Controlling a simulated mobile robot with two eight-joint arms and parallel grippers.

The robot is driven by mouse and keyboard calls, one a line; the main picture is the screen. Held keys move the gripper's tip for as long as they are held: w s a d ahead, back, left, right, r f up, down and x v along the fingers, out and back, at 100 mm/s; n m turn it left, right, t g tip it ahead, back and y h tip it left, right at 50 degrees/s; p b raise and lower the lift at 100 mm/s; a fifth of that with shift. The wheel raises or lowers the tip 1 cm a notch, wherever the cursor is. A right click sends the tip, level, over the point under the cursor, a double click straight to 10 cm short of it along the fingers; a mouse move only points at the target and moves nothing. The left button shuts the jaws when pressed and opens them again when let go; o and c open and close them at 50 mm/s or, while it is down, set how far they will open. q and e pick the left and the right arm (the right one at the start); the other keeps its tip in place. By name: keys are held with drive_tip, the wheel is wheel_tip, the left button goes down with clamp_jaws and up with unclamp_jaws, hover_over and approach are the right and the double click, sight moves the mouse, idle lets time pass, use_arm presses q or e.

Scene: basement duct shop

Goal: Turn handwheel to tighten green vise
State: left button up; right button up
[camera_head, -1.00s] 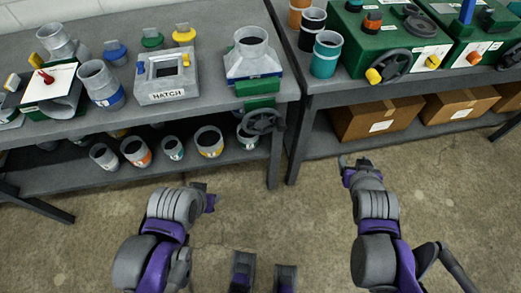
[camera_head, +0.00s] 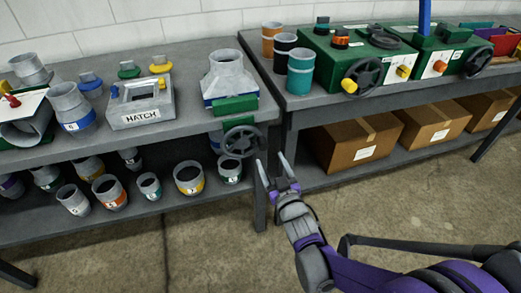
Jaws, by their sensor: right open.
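The green vise (camera_head: 235,104) is mounted at the front edge of the left bench, near its right corner. A grey square-to-round duct fitting (camera_head: 230,74) with a blue band stands right behind it, and I cannot tell whether the jaws touch it. The dark handwheel (camera_head: 241,140) hangs on the vise's front, below the bench top. My right gripper (camera_head: 270,158) is open and empty, with its two fingers pointing up just right of and slightly below the handwheel. I see no clear contact with the wheel. My left gripper is out of view.
A grey hatch box (camera_head: 140,103) and other duct parts stand on the left bench. Several labelled collars sit on its lower shelf. The right bench holds green machines with a similar handwheel (camera_head: 362,77), and cardboard boxes (camera_head: 357,142) below. The floor in front is clear.

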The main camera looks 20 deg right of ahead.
sight(264, 148)
drive_tip(key=w, duration=0.7)
drive_tip(key=shift+w+a+b, duration=0.15)
drive_tip(key=shift+w+b, duration=0.05)
drive_tip(key=shift+b, duration=0.15)
clamp_jaws()
idle(1.0)
